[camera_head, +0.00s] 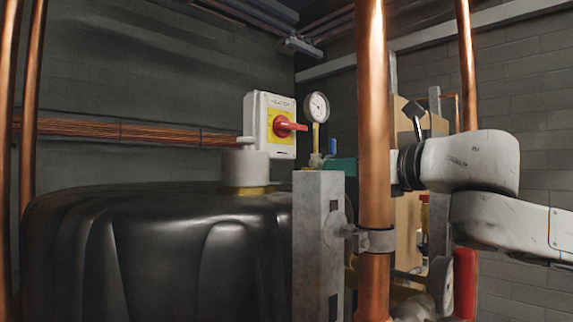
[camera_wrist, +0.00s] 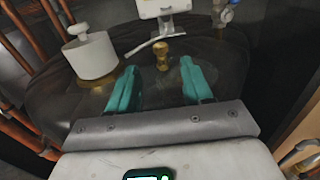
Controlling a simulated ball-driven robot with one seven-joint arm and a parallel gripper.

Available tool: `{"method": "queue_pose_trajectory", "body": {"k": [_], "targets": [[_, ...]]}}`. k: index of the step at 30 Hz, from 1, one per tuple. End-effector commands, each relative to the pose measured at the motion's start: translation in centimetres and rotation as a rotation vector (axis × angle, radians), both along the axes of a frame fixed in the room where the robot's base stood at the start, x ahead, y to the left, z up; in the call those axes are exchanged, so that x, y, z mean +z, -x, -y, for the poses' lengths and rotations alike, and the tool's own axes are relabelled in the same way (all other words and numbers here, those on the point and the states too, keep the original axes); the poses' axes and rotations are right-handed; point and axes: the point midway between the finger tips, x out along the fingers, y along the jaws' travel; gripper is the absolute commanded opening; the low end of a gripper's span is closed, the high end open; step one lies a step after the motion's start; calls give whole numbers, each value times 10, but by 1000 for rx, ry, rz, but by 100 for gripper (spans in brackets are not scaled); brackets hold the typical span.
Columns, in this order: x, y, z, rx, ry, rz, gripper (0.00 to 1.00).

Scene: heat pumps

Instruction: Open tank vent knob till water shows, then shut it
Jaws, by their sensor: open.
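A black tank (camera_head: 160,245) fills the lower left of the head view, and its dark top (camera_wrist: 150,75) lies below the wrist camera. A small brass knob (camera_wrist: 162,50) stands upright on the tank top, with a curved white tube beside it; it appears to be the vent knob. No water shows at the tube. My gripper (camera_wrist: 160,72) is open, its teal fingers apart. In the wrist picture the knob lies just beyond the fingertips, roughly between them, and nothing is held. In the head view only a teal finger (camera_head: 343,166) shows past the post; the knob is hidden.
A white capped cylinder (camera_wrist: 93,56) stands left of the knob. A white switch box (camera_head: 270,123) with a red handle and a pressure gauge (camera_head: 316,107) are behind the tank. A copper pipe (camera_head: 373,150) and grey post (camera_head: 318,245) stand close to my arm.

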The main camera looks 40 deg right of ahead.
Motion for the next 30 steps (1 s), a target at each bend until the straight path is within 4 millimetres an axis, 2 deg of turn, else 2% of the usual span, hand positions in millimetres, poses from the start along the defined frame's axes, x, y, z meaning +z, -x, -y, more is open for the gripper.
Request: {"method": "queue_pose_trajectory", "body": {"k": [12,16,21,30], "targets": [[4,-71,0,4,-5,2,50],[3,-88,0,4,-3,3,50],[2,-101,0,4,-2,4,50],[1,-104,1,3,-1,4,50]]}}
